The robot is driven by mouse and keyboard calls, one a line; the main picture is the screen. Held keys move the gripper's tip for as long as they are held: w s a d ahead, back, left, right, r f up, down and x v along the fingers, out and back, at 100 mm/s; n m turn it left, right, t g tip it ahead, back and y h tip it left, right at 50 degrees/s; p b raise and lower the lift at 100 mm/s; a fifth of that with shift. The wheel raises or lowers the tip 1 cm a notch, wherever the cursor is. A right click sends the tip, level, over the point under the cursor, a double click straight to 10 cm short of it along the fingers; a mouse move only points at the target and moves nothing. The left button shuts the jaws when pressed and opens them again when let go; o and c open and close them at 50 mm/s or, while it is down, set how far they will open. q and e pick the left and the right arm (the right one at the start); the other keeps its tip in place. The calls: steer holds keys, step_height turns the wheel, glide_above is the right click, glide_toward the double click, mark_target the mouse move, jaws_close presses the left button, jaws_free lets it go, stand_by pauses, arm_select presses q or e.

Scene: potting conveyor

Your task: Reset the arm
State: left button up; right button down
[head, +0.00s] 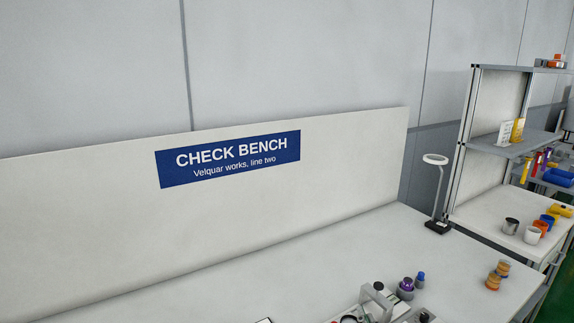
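Neither of my arms nor grippers shows in the head view. The check bench (330,262) runs along the lower part of the picture. A white back panel with a blue "CHECK BENCH" sign (228,159) stands behind it. Grey and white equipment (372,303) sits at the bottom edge and is partly cut off. A dark jar with a purple top (406,288) and a small blue item (420,280) stand beside it.
A ring lamp (436,190) stands at the back right. A shelf unit (465,135) with cups and tools is at the far right. The bench's middle is clear.

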steer(key=s+d+f+g, duration=0.1)
steer(key=s+f+g, duration=0.1)
steer(key=s+f, duration=0.1)
steer(key=s+d+f+m+g+h, duration=0.1)
steer(key=s+d+f+g, duration=0.1)
steer(key=s+f, duration=0.2)
steer(key=s+d+f+m+g, duration=0.1)
steer(key=s+f+g, duration=0.1)
steer(key=f, duration=0.3)
steer(key=shift+s+d+f+g+h, duration=0.15)
steer(key=shift+s+f+g+h, duration=0.2)
steer(key=shift+s, duration=0.3)
steer(key=s+f+g+y, duration=0.1)
steer(key=s+f+g, duration=0.25)
steer(key=s, duration=0.45)
steer(key=s+f+g, duration=0.3)
steer(key=s+f, duration=0.1)
steer(key=s, duration=0.3)
step_height(320, 180, down, 28)
steer(key=s+g, duration=0.1)
steer(key=s, duration=0.2)
steer(key=s+d+f+g, duration=0.1)
steer(key=s+d+f, duration=0.1)
steer(key=s+f, duration=1.2)
steer(key=shift+s+d, duration=0.35)
steer(key=shift+s, duration=0.55)
